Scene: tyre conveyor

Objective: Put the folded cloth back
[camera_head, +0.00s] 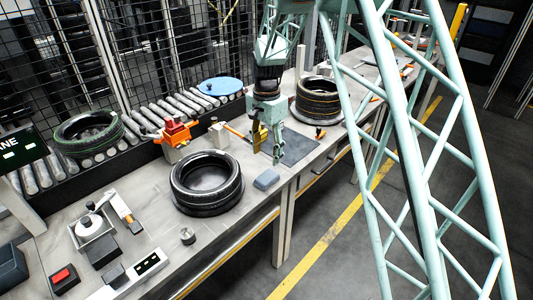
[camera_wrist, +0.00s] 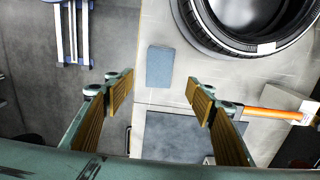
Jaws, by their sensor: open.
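The folded cloth (camera_head: 266,179) is a small blue-grey block shape lying flat on the workbench near its front edge, right of the black tyre. In the wrist view the cloth (camera_wrist: 160,67) lies just beyond and between my fingertips. My gripper (camera_head: 267,157) points down above the bench, over the near side of a dark grey mat (camera_head: 302,149). In the wrist view my gripper (camera_wrist: 160,93) is open, with its two ridged brown pads wide apart and nothing between them. The mat (camera_wrist: 175,132) also shows there, lying between the fingers.
A black tyre (camera_head: 179,195) lies left of the cloth; another tyre (camera_head: 302,103) lies behind the mat. An orange-handled tool (camera_wrist: 272,114) lies beside the mat. Bench edge is close to the cloth.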

